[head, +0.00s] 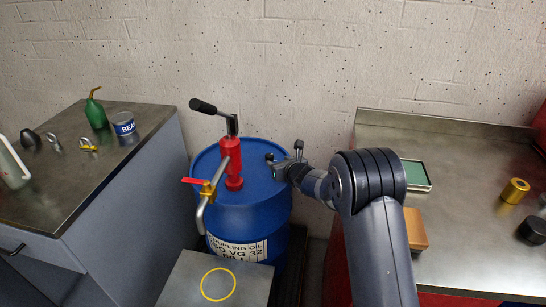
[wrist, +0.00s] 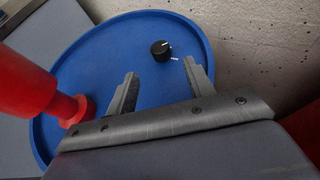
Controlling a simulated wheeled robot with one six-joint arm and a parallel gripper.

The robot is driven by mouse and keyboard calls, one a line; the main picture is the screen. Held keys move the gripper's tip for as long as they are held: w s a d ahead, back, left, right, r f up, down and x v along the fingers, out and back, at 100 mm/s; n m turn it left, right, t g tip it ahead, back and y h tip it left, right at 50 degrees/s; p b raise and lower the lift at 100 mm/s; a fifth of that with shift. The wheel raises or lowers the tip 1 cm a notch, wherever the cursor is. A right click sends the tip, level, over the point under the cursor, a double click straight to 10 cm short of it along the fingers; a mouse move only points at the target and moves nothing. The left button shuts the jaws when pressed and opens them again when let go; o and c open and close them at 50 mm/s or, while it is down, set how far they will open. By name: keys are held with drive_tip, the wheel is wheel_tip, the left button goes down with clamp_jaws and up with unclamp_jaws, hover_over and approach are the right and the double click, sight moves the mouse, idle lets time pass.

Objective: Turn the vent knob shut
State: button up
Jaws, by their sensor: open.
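The vent knob (wrist: 160,50) is a small black round knob with a white pointer line, on the blue drum top (wrist: 110,55). A short white mark lies on the drum top just beside it. My gripper (wrist: 163,75) is open in the wrist view, its fingers apart and pointing toward the knob. The knob is beyond the fingertips and not gripped. In the head view my gripper (head: 284,160) is over the right side of the blue drum (head: 262,215). I cannot make out the knob clearly there.
A red hand pump (head: 232,160) with a black-gripped lever (head: 204,106) rises from the drum, left of my gripper. Its spout carries a red-handled valve (head: 207,189). A bench with a green bottle (head: 96,112) and a can (head: 125,128) stands left; a metal bench (head: 465,165) stands right.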

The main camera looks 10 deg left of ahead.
sight(271, 157)
drive_tip(key=shift+p+x, duration=1.65)
drive_tip(key=shift+x, duration=2.5)
drive_tip(key=shift+a, duration=0.1)
drive_tip(key=c, duration=1)
drive_tip(key=shift+o, duration=0.2)
